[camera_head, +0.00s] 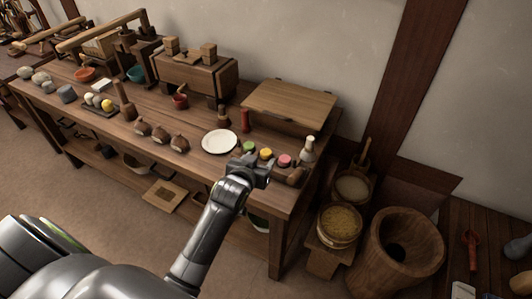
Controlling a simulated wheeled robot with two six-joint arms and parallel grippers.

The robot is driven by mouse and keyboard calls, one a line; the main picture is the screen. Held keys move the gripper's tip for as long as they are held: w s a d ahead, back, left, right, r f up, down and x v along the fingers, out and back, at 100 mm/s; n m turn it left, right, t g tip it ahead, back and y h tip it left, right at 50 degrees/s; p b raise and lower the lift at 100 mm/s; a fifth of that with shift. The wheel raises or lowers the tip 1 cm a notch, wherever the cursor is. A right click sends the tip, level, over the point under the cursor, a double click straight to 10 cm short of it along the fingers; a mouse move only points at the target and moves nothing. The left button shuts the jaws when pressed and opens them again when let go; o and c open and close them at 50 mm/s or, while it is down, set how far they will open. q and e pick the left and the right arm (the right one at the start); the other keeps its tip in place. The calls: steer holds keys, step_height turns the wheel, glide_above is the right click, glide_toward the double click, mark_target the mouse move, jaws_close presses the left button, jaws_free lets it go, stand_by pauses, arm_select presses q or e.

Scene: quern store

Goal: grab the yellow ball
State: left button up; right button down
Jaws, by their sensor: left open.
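My left gripper (252,165) is open at the front edge of the table, just in front of these coloured things and right of the white plate. My right gripper is not in view.
The white plate (219,141), several brown round objects (160,135) and a sloped wooden board (290,103) are on the table (190,163). A white-topped bottle (308,149) stands at the right end. Buckets of grain (339,224) and a large wooden mortar (400,250) stand on the floor at right.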

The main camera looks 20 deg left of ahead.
mark_target(266, 151)
arm_select(q)
steer(key=shift+x, duration=2.7)
steer(key=shift+a, duration=0.15)
